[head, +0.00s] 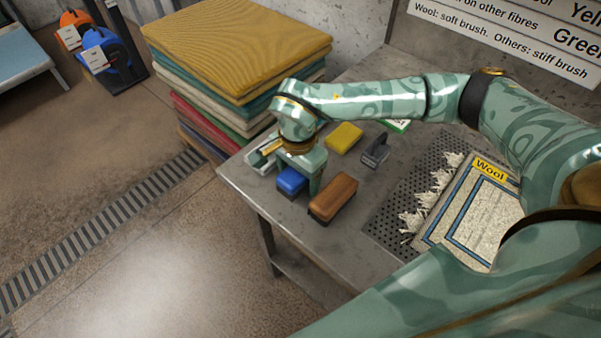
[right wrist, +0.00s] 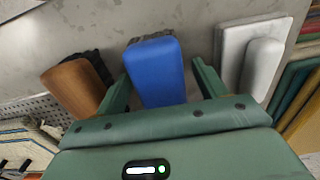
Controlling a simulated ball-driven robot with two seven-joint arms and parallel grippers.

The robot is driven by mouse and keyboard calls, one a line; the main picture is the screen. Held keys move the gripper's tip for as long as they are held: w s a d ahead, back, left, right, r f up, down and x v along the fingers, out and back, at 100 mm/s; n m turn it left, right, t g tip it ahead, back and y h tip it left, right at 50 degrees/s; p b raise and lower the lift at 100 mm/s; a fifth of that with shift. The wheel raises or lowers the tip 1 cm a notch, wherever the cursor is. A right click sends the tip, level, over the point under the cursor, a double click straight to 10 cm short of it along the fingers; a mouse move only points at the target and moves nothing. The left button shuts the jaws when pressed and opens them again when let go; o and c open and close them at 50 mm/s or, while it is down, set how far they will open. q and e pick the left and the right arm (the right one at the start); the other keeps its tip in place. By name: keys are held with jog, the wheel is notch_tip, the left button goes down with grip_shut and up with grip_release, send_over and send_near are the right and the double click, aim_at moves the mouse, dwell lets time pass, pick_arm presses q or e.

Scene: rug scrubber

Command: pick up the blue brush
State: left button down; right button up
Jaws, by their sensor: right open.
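The blue brush (head: 291,182) lies near the left front edge of the grey metal table, partly hidden by my right gripper (head: 301,176). In the right wrist view, the blue brush (right wrist: 157,70) shows as a blue block with dark bristles at its far end. It lies between the two open fingers of my right gripper (right wrist: 162,70), with a small gap visible on each side. I cannot tell how far down the fingers reach along it. My left gripper is not in view.
A brown brush (head: 333,198) lies close beside the right gripper's outer finger. A white tray (head: 258,160) is on the other side. A yellow block (head: 343,138) and a dark grey tool (head: 375,150) lie behind. The rug labelled Wool (head: 470,215) lies at right.

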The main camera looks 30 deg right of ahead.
jog(key=shift+c, duration=0.3)
jog(key=c, duration=1)
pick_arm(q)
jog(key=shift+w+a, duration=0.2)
pick_arm(e)
jog(key=shift+c, duration=0.3)
jog(key=shift+r, duration=0.15)
